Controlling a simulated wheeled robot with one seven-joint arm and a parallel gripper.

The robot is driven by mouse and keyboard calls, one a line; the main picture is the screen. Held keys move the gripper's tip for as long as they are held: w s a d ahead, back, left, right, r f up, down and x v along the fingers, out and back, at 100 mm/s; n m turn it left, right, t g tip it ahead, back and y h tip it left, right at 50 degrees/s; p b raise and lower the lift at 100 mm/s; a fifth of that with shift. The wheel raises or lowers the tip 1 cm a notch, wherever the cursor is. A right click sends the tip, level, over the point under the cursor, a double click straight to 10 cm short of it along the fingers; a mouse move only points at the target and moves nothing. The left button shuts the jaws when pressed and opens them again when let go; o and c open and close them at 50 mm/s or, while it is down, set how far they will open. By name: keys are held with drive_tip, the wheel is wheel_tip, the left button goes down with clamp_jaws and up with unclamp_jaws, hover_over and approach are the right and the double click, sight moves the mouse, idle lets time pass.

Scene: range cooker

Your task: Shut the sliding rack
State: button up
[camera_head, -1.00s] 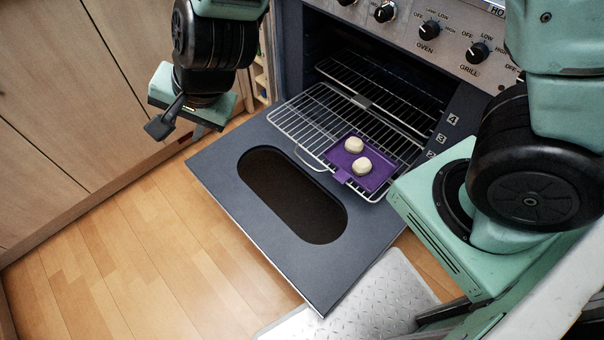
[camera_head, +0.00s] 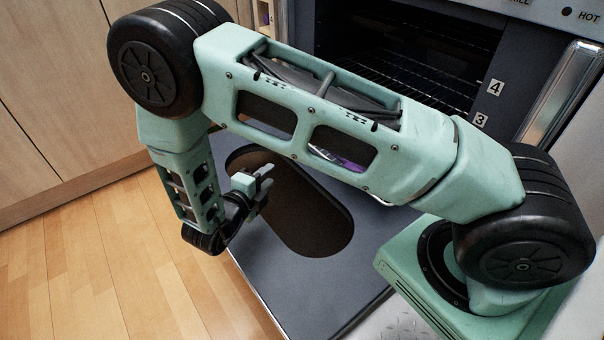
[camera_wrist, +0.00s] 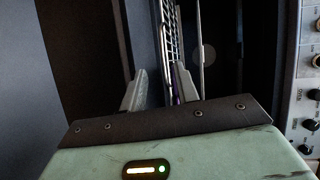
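The sliding rack is a wire grid seen edge-on in the wrist view (camera_wrist: 171,35), ahead of my gripper. In the head view my arm hides most of it. A sliver of the purple tray (camera_head: 345,162) on it shows through a gap in my arm. My gripper (camera_head: 264,182) is over the open oven door, pointing toward the oven. In the wrist view its two fingers (camera_wrist: 160,88) are apart, with the rack's edge lying between and beyond them. I cannot tell whether either finger touches the rack.
The oven door (camera_head: 290,270) is folded down flat with a dark oval window (camera_head: 325,230). Wire grid (camera_head: 425,85) shows inside the dark oven. Wooden cabinets (camera_head: 50,100) stand at left. The wooden floor (camera_head: 100,260) is clear.

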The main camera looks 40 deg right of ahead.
drive_tip(key=shift+s+d+f+m+h+b, duration=0.25)
drive_tip(key=shift+s+f+m+h, duration=0.1)
drive_tip(key=shift+f, duration=0.2)
drive_tip(key=shift+s+d+f+m+h+b, duration=0.25)
drive_tip(key=shift+s+f+h, duration=0.1)
drive_tip(key=shift+f, duration=0.2)
drive_tip(key=shift+d, duration=0.1)
drive_tip(key=b+x, duration=0.7)
drive_tip(key=x, duration=0.8)
drive_tip(key=shift+d, duration=0.45)
drive_tip(key=shift+w+d, duration=0.25)
drive_tip(key=shift+d, duration=0.3)
clamp_jaws()
